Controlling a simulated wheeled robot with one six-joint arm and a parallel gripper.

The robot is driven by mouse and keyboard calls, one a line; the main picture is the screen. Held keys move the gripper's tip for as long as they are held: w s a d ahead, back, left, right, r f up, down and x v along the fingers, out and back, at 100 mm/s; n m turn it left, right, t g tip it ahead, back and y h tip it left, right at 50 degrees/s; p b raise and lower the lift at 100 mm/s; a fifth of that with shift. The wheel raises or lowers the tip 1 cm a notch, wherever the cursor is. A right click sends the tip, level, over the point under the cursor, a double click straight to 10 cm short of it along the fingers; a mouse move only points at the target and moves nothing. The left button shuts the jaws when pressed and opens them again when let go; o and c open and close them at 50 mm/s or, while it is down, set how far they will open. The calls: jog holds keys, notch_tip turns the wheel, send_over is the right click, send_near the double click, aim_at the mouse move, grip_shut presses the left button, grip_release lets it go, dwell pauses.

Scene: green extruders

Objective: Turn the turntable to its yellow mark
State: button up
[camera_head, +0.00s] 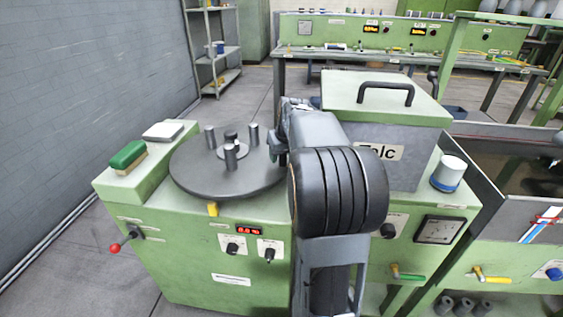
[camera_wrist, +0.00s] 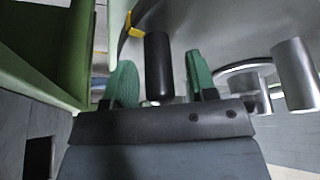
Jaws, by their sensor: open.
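The turntable (camera_head: 195,180) is a dark round disc on the green cabinet, with several upright grey metal pegs near its middle. A yellow mark (camera_head: 212,209) sits at its front rim. In the wrist view a yellow piece (camera_wrist: 133,27) shows at the disc's rim; I cannot tell if it is the same one. My gripper (camera_head: 278,152) is at the disc's right edge, partly hidden by my arm in the head view. In the wrist view its green fingers (camera_wrist: 160,60) are open, one on each side of a dark upright handle (camera_wrist: 158,75). Contact is not clear.
A green brush (camera_head: 128,155) and a white block (camera_head: 163,131) lie on the ledge left of the disc. A lidded box (camera_head: 375,140) stands close on the right, with a white-and-blue cup (camera_head: 448,173) beyond. A red-knobbed lever (camera_head: 117,247) sticks out at front left.

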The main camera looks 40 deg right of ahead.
jog(key=shift+w+f, duration=0.2)
jog(key=shift+f, duration=0.2)
jog(key=shift+c, duration=0.4)
grip_shut()
